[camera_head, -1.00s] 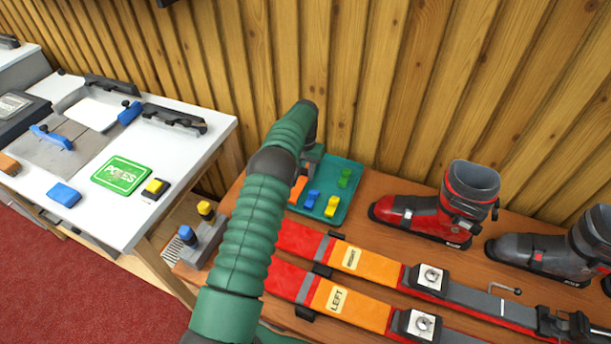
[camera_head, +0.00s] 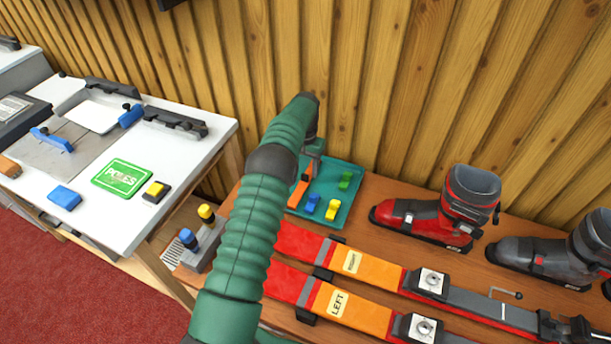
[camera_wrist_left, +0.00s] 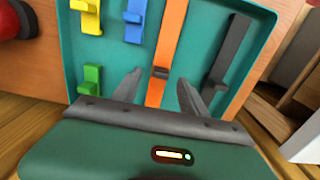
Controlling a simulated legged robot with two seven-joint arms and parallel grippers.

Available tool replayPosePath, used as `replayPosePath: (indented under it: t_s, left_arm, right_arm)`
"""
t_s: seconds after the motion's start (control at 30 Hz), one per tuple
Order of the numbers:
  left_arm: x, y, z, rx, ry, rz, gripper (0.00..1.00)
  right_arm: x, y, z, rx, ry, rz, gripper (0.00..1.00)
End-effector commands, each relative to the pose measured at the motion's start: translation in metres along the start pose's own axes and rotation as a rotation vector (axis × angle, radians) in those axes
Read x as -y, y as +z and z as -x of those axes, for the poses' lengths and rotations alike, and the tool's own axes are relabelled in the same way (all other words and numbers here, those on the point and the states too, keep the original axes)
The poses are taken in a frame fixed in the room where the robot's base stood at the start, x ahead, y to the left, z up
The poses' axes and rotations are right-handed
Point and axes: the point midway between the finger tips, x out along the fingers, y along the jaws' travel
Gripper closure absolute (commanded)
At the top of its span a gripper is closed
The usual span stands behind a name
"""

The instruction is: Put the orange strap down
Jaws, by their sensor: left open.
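The orange strap (camera_wrist_left: 169,48) lies lengthwise in the teal tray (camera_wrist_left: 66,58), between a blue clip and a dark grey strap in the left wrist view. In the head view the orange strap (camera_head: 299,192) shows beside my green left arm, in the tray (camera_head: 341,217). My left gripper (camera_wrist_left: 157,80) is open, its two fingers spread on either side of the strap and apart from it. In the head view the left gripper (camera_head: 312,152) is over the tray's back edge, partly hidden by the arm. My right gripper is not in view.
The tray also holds blue clips (camera_wrist_left: 134,20), yellow clips (camera_wrist_left: 90,16), a green clip (camera_wrist_left: 91,79) and the dark grey strap (camera_wrist_left: 230,50). Red-orange skis (camera_head: 375,268) lie in front. A red boot (camera_head: 440,213) stands right. The plank wall (camera_head: 400,80) is close behind.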

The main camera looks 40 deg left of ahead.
Motion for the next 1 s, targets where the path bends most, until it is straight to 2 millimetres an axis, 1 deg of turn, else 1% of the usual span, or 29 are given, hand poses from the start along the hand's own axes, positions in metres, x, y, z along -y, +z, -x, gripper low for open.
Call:
replayPosePath:
  t_s: [0.03, 0.1, 0.2, 0.3, 0.37, 0.47, 0.57, 0.6, 0.67, 0.7, 0.77, 0.8, 0.87, 0.9, 0.97, 1.0]
  left_arm:
    - [0.0, -0.001, 0.016, -0.004, -0.001, 0.0, 0.49]
    - [0.0, -0.001, 0.034, -0.005, -0.001, 0.0, 0.49]
    - [0.0, -0.001, 0.054, -0.002, 0.0, 0.0, 0.49]
    - [0.0, -0.001, 0.066, -0.001, 0.0, 0.0, 0.49]
    - [-0.002, 0.0, 0.07, -0.002, 0.0, -0.002, 0.49]
    - [-0.02, 0.004, 0.079, -0.014, 0.0, -0.016, 0.49]
    - [-0.058, 0.02, 0.09, -0.044, -0.001, -0.049, 0.49]
    - [-0.076, 0.033, 0.094, -0.061, -0.001, -0.066, 0.49]
    - [-0.104, 0.057, 0.099, -0.085, 0.0, -0.095, 0.49]
    - [-0.121, 0.076, 0.101, -0.101, 0.002, -0.115, 0.49]
    - [-0.145, 0.109, 0.102, -0.125, 0.006, -0.146, 0.49]
    - [-0.159, 0.134, 0.102, -0.14, 0.01, -0.166, 0.49]
    - [-0.175, 0.174, 0.099, -0.162, 0.015, -0.2, 0.49]
    - [-0.183, 0.201, 0.096, -0.177, 0.02, -0.221, 0.49]
    - [-0.192, 0.238, 0.091, -0.196, 0.026, -0.251, 0.49]
    - [-0.195, 0.26, 0.088, -0.206, 0.029, -0.267, 0.49]
  right_arm:
    - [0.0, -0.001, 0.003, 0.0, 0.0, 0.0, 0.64]
    - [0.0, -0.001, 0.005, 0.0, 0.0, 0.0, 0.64]
    - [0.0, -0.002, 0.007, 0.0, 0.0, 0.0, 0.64]
    - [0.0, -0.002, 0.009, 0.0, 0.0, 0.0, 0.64]
    - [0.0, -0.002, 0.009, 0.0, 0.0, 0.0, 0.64]
    - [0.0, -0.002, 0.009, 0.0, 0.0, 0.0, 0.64]
    - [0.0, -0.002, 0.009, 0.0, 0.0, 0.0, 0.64]
    - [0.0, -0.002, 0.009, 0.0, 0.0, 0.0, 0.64]
    - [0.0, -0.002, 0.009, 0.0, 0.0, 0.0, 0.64]
    - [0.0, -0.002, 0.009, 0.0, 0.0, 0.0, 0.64]
    - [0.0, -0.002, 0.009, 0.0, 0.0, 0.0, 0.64]
    - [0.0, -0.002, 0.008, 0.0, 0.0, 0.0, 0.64]
    - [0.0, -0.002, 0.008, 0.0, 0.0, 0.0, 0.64]
    - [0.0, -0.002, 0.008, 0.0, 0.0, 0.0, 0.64]
    - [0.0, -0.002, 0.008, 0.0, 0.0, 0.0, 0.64]
    - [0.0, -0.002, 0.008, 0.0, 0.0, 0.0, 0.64]
